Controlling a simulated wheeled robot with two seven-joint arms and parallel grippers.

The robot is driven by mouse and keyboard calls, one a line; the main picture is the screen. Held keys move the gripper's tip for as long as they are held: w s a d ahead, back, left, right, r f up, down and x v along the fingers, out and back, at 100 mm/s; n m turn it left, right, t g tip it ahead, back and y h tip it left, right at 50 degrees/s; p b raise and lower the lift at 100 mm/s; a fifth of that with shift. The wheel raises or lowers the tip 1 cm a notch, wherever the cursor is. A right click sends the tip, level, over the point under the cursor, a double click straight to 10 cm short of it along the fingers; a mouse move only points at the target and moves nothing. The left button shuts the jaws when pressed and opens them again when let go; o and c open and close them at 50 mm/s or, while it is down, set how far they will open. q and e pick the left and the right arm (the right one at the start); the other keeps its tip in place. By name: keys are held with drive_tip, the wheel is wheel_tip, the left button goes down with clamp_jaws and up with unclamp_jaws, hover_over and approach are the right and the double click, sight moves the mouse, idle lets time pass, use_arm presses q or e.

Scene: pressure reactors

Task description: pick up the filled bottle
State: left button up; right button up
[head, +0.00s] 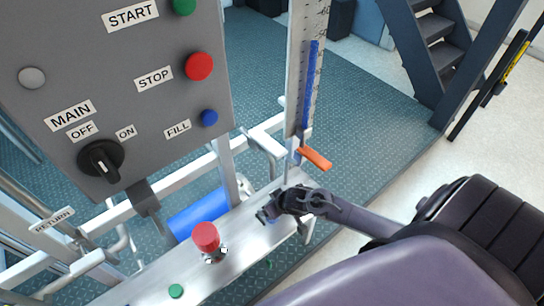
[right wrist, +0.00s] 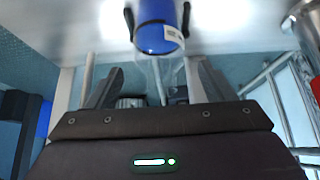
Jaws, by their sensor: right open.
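The gripper is open, with no grip on the bottle visible. My left gripper is out of view.
The metal bench (head: 262,232) carries a red knob (head: 206,238) to the left of the gripper. An orange lever (head: 315,158) and the level gauge (head: 308,75) stand close above it. A grey control panel (head: 60,45) fills the upper left. A blue tank (head: 195,214) lies behind the bench.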

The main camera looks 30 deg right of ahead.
drive_tip(key=shift+w+f, duration=0.25)
drive_tip(key=shift+f, duration=0.15)
drive_tip(key=shift+r, duration=0.1)
drive_tip(key=c, duration=1.7)
drive_tip(key=shift+o, duration=0.2)
